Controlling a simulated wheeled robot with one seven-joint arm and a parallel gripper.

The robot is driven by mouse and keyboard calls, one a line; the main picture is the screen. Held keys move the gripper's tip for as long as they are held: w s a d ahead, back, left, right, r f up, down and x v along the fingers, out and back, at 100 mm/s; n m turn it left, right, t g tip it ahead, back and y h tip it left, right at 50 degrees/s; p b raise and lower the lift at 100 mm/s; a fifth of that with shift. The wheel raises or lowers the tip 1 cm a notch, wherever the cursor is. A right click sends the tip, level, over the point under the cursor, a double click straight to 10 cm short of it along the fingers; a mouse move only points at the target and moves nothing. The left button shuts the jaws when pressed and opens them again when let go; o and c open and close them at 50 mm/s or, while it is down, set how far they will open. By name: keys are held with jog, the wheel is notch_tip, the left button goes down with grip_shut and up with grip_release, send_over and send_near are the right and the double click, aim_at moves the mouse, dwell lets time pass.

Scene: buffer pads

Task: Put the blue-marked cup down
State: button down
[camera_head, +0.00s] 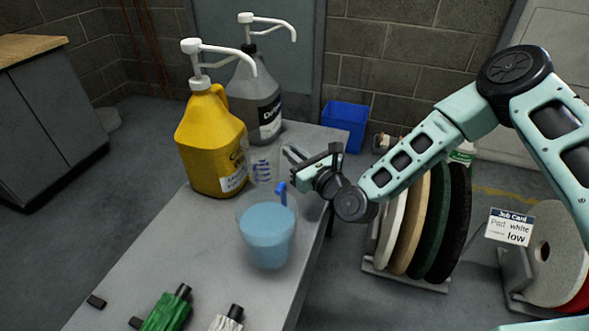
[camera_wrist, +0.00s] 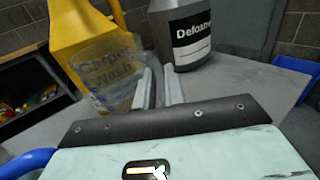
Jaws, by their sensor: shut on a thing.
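The blue-marked cup (camera_head: 264,166) is clear, with blue measuring marks, and looks empty. It appears upright beside the yellow jug, over the grey table. I cannot tell whether its base touches the tabletop. My gripper (camera_head: 291,158) reaches in from the right and is shut on the cup's side. In the wrist view the fingers (camera_wrist: 158,88) meet the right side of the faint clear cup (camera_wrist: 112,75), which overlaps the yellow jug behind it.
The yellow jug (camera_head: 208,138) and grey Defoamer jug (camera_head: 257,100), both with pumps, stand close behind. A clear container of blue liquid (camera_head: 267,238) with a blue handle stands in front. Green (camera_head: 165,313) and white rolled items lie nearer. The table's (camera_head: 180,245) left-middle is clear.

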jog(key=shift+f, duration=2.25)
jog(key=shift+b, duration=0.35)
jog(key=c, duration=1.5)
grip_release()
jog(key=shift+f, duration=0.1)
